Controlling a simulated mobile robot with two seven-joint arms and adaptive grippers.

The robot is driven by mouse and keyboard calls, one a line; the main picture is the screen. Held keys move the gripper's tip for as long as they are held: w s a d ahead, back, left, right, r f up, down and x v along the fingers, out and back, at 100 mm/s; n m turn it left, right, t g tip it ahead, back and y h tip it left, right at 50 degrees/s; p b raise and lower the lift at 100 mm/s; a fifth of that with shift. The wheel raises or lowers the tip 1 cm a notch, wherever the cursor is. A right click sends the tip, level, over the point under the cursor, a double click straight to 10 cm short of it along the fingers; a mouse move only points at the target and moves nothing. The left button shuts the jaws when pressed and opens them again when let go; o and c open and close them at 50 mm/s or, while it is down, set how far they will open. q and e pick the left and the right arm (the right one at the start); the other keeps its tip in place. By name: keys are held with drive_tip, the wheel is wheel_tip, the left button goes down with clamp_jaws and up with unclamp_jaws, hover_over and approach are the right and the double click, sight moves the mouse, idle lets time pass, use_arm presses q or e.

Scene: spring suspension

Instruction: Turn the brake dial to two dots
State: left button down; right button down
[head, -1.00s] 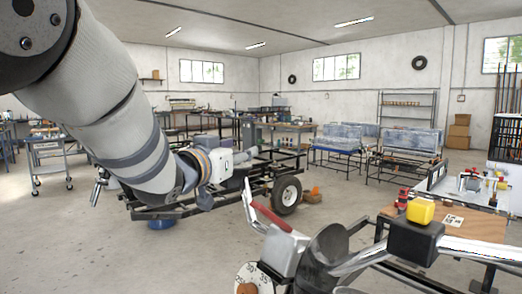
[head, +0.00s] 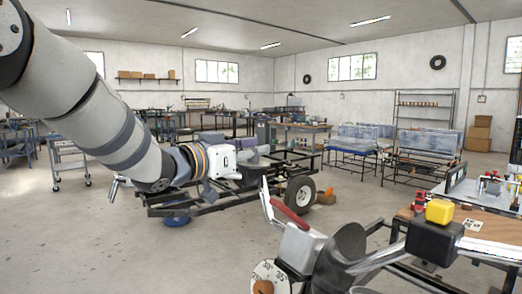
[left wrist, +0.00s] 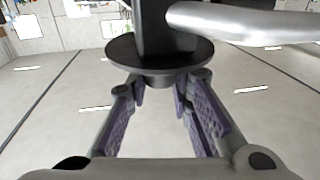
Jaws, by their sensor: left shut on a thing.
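My left gripper (head: 238,164) is at the end of the grey arm, over the dark frame in mid-scene; its fingers are hard to make out there. In the left wrist view my left gripper (left wrist: 158,92) has its purple-padded fingers on either side of a short stem below a black flanged knob (left wrist: 160,58), shut on it. A black block and a silver tube show beyond the flange. No dots show, so the knob's setting cannot be told. A separate white scale disc (head: 270,275) with numbers stands at the near lower edge. My right gripper is out of view.
The wheeled dark frame (head: 225,190) has a tyre (head: 299,195) at right. Nearer stands a metal rig with a red lever (head: 290,218) and a yellow-capped black block (head: 433,240). A wooden board (head: 480,225) lies at right. Floor is clear at lower left.

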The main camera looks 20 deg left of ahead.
use_arm(q)
drive_tip(key=m+g+h, duration=0.2)
drive_tip(key=h, duration=0.1)
drive_tip(key=shift+w+f+m+h, duration=0.2)
drive_tip(key=shift+m+h, duration=0.1)
drive_tip(key=shift+f+m+g+h+b, duration=0.2)
drive_tip(key=shift+m+g+h+b, duration=0.3)
drive_tip(key=shift+m+g+h, duration=0.5)
drive_tip(key=m+g+h+b, duration=0.2)
drive_tip(key=g, duration=0.2)
drive_tip(key=shift+f, duration=0.15)
drive_tip(key=shift+s+r+m+g+h+b, duration=0.1)
drive_tip(key=shift+r+m+g+h+b, duration=0.15)
drive_tip(key=shift+m+g+h+b, duration=0.5)
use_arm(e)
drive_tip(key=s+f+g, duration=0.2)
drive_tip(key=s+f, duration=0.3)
use_arm(q)
drive_tip(key=shift+g, duration=0.55)
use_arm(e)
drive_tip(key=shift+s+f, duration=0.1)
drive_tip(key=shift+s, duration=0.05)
use_arm(q)
drive_tip(key=shift+d, duration=0.1)
